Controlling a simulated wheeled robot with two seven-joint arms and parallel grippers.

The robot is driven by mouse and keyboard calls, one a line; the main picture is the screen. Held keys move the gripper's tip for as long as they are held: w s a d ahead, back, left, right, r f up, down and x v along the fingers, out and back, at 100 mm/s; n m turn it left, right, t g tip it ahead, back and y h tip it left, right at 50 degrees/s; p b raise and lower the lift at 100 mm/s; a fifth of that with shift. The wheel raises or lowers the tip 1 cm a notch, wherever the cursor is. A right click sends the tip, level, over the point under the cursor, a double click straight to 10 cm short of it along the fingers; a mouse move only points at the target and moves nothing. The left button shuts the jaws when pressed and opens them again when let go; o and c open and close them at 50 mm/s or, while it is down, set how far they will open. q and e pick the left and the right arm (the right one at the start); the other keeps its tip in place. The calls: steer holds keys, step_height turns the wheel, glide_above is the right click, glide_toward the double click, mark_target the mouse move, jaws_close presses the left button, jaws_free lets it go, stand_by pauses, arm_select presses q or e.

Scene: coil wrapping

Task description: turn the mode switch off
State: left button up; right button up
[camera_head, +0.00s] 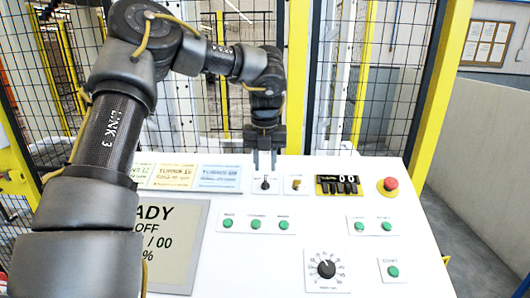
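My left gripper (265,162) points down over the back of the white control panel (330,215). Its two fingers are apart with a gap between them, and nothing shows in the gap. Just below the fingertips is a small switch with a black knob (265,184) on a white plate. It looks apart from the fingers, though the exact height gap is hard to judge. To its right is another small switch with a yellowish base (296,185). The labels are too small to read, so I cannot tell which is the mode switch. My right gripper is not in view.
Several green buttons (256,225) and a large dial (326,269) lie nearer. A display (175,240) reads "ADY" and "OFF", partly hidden by my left arm. Mesh fencing stands behind.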

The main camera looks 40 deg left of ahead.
mark_target(265, 185)
arm_select(q)
steer(key=r, duration=0.5)
steer(key=shift+s+d+r+p, duration=0.15)
steer(key=shift+s+d+p, duration=0.1)
steer(key=shift+p, duration=0.15)
